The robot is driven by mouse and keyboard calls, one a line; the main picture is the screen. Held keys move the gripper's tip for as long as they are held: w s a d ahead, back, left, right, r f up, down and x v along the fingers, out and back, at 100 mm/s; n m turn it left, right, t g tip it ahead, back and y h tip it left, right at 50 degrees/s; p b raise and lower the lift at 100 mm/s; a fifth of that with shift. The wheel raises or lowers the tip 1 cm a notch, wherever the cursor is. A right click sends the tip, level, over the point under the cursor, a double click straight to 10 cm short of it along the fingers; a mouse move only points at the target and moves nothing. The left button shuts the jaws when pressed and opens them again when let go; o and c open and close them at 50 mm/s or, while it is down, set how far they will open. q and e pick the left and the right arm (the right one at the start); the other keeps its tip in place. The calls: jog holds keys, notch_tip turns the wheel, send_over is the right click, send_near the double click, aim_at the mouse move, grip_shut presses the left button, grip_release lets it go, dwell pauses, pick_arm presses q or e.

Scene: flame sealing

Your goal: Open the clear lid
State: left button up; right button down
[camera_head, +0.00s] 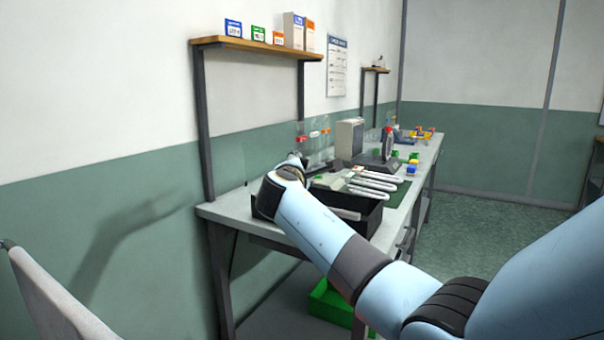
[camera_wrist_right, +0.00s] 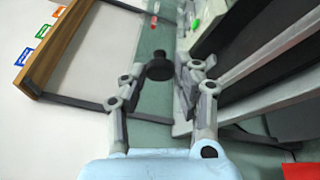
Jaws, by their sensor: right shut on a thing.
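My right gripper (camera_head: 299,157) is over the workbench's near left part, behind my wrist in the head view. In the right wrist view its two fingers (camera_wrist_right: 160,74) stand either side of a dark round knob (camera_wrist_right: 158,66), and it is shut on that knob. The clear lid is hard to make out. Only a faint upright edge shows left of the wrist in the head view, and I cannot tell how far it is raised. My left gripper is not in view.
A black open-topped box (camera_head: 350,224) stands on the workbench (camera_head: 228,214) beside my right forearm. White tools (camera_head: 376,182), a grey device (camera_head: 349,138) and small coloured blocks lie beyond. A wall shelf (camera_head: 250,43) with boxes is above. A green bin (camera_head: 330,305) is below.

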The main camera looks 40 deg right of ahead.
dwell(0.4)
jog(key=c, duration=1)
grip_release()
jog(key=v, duration=1.2)
